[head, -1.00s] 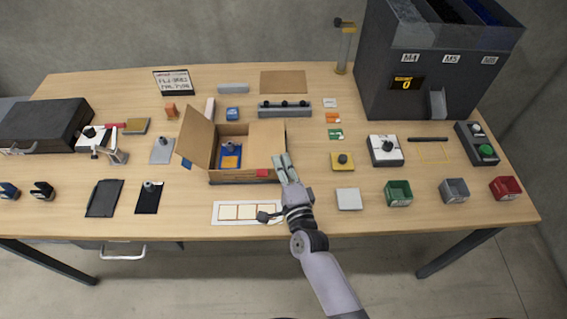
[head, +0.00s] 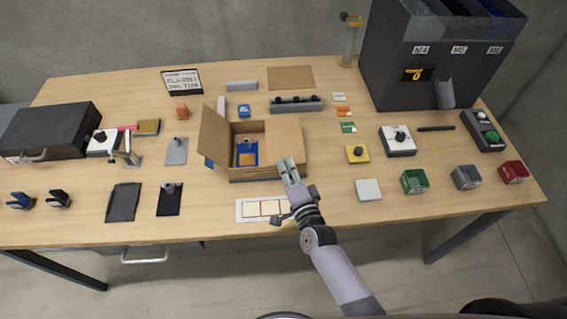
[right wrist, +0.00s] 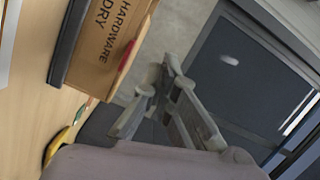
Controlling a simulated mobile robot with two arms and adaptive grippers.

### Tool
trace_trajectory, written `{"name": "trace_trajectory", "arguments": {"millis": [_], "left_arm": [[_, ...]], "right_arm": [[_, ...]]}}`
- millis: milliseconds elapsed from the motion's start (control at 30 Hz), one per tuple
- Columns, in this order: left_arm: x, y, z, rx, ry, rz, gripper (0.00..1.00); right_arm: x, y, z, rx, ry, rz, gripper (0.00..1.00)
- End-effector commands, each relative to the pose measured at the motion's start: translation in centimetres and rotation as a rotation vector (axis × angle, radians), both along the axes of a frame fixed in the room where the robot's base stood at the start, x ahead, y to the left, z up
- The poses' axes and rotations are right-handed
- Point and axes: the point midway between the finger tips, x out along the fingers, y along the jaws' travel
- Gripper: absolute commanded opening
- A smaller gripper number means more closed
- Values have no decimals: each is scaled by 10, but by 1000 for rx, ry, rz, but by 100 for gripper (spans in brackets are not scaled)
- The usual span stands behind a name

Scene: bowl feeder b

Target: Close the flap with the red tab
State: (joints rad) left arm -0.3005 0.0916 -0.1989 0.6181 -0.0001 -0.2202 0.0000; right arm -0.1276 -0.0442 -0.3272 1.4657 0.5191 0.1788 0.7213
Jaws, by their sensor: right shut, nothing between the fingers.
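The cardboard box (head: 252,173) stands mid-table in the head view. Its left flap (head: 213,134) stands up and leans outward, with a blue tab (head: 208,162) at its edge. Its right flap (head: 287,138) appears to lie over the right half of the opening. The red tab is hidden in the head view, but a red strip (right wrist: 127,60) shows at the edge of the box in the right wrist view. My right gripper (head: 287,165) is shut and empty at the box's front right; contact with the box cannot be told. My left gripper is out of view.
A blue item (head: 247,152) lies inside the box. A white strip with pale squares (head: 264,208) lies in front. A yellow block with a knob (head: 357,154) and a white block (head: 368,189) are to the right. A grey rail (head: 296,104) lies behind.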

Motion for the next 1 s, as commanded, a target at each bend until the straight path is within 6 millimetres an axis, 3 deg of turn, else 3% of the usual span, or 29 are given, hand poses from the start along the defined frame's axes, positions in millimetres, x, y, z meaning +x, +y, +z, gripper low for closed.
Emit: {"name": "trace_trajectory", "arguments": {"millis": [233,800,1000], "left_arm": [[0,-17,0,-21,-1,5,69],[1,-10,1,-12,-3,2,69],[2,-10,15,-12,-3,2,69]], "right_arm": [[-1,2,-5,-73,1,0,0],[0,2,-6,-90,1,1,0],[4,3,10,-89,0,0,0]]}}
